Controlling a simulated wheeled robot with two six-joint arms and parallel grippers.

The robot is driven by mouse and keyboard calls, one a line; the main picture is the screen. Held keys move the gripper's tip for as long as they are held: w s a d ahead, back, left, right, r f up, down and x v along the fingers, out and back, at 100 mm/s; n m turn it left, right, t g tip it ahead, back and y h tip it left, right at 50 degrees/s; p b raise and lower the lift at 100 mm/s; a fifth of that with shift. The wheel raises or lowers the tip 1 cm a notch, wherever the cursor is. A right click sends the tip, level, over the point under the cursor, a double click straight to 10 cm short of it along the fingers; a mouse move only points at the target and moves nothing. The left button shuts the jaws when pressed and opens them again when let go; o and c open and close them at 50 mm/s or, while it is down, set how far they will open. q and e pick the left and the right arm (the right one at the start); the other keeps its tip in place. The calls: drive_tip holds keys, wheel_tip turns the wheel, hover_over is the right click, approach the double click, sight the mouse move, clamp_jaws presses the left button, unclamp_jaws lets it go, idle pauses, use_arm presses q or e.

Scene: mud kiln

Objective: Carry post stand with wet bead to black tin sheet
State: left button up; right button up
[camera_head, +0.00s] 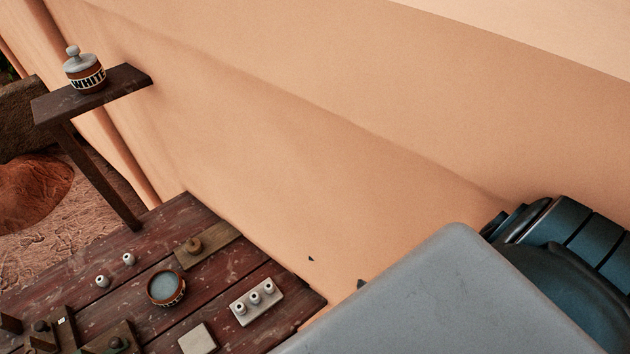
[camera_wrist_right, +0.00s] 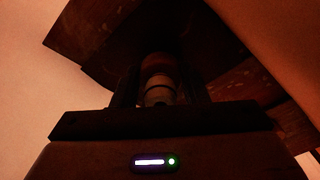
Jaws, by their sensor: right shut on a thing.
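My right gripper (camera_wrist_right: 158,100) shows in the right wrist view, shut on a rounded, banded thing (camera_wrist_right: 158,82). The picture is too dark to tell whether this is the post stand or a bead. In the head view, small wooden stands with dark knobs (camera_head: 117,343) are at the lower left, partly cut off by the frame. Another wooden board with a brown knob (camera_head: 194,245) lies near the wall. I cannot make out a black tin sheet. My right arm fills the lower right of the head view. My left gripper is not in view.
The plank table (camera_head: 120,265) holds a bowl of pale liquid (camera_head: 166,288), a pale block with three white beads (camera_head: 256,301), two loose white beads and a pale tile (camera_head: 197,340). A jar marked WHITE (camera_head: 85,72) stands on a shelf (camera_head: 125,84). A plaster wall rises behind.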

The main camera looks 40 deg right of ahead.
drive_tip(key=shift+f, duration=0.4)
idle(0.5)
drive_tip(key=o, duration=1.5)
drive_tip(key=shift+r, duration=0.55)
wheel_tip(320, 180, up, 6)
drive_tip(key=shift+r+b, duration=0.25)
drive_tip(key=shift+b, duration=0.9)
drive_tip(key=shift+r+p, duration=0.35)
drive_tip(key=shift+r, duration=1.3)
